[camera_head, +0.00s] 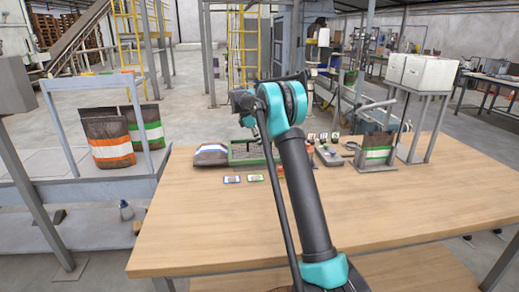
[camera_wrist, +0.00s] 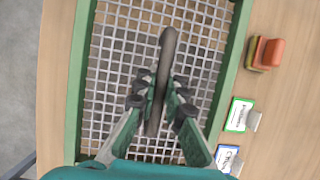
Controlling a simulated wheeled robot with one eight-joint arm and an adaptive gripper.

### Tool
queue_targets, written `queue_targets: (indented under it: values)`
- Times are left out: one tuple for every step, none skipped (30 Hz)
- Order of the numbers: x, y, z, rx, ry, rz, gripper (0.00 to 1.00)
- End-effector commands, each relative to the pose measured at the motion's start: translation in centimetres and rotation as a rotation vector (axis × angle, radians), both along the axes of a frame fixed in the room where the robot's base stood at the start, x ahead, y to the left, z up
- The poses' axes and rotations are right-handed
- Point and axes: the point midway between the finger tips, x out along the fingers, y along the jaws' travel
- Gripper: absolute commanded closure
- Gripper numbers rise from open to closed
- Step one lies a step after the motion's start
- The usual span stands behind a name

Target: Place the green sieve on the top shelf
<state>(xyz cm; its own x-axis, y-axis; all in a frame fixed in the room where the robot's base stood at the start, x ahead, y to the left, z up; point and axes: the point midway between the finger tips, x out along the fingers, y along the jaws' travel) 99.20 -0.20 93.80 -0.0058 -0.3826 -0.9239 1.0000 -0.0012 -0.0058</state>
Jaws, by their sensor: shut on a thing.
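The green sieve has a green frame and a pale wire mesh. In the wrist view its frame (camera_wrist: 238,45) fills the middle, and a dark bar handle (camera_wrist: 167,45) stands over the mesh. My gripper (camera_wrist: 160,88) is shut on this handle, one finger on each side. In the head view the sieve (camera_head: 232,155) is at the table's far edge, partly behind my arm; my fingers are hidden there. I cannot tell whether it rests on the table or is just above it. A grey steel rack (camera_head: 55,130) at the left holds bags; I cannot tell which shelf is the top shelf.
A grey bag (camera_head: 210,155) lies left of the sieve. Small cards (camera_head: 232,179) lie in front of it. A green-striped bag (camera_head: 377,150) and a stand with white boxes (camera_head: 430,75) are at the right. The front of the wooden table (camera_head: 205,235) is clear.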

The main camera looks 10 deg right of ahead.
Motion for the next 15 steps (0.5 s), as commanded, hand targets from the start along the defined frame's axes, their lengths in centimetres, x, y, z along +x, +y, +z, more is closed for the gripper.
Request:
queue_targets:
  values:
    - [0.0, 0.0, -0.6, 0.000, 0.000, 0.000, 1.00]
    - [0.0, 0.0, -1.0, 0.000, 0.000, 0.000, 1.00]
    - [0.1, 0.0, -1.6, 0.000, 0.000, 0.000, 1.00]
    - [0.0, 0.0, -2.1, 0.000, 0.000, 0.000, 1.00]
    - [0.0, 0.0, -2.4, 0.000, 0.000, 0.000, 1.00]
    - [0.0, 0.0, -2.8, 0.000, 0.000, 0.000, 1.00]
    - [0.0, 0.0, -3.0, 0.000, 0.000, 0.000, 1.00]
    - [0.0, 0.0, -3.1, 0.000, 0.000, 0.000, 1.00]
    - [0.0, 0.0, -3.1, 0.000, 0.000, 0.000, 1.00]
    - [0.0, 0.0, -3.1, 0.000, 0.000, 0.000, 1.00]
    - [0.0, 0.0, -3.1, 0.000, 0.000, 0.000, 1.00]
    - [0.0, 0.0, -3.1, 0.000, 0.000, 0.000, 1.00]
    - [0.0, 0.0, -3.1, 0.000, 0.000, 0.000, 1.00]
    - [0.0, 0.0, -3.1, 0.000, 0.000, 0.000, 1.00]
    - [0.0, 0.0, -3.1, 0.000, 0.000, 0.000, 1.00]
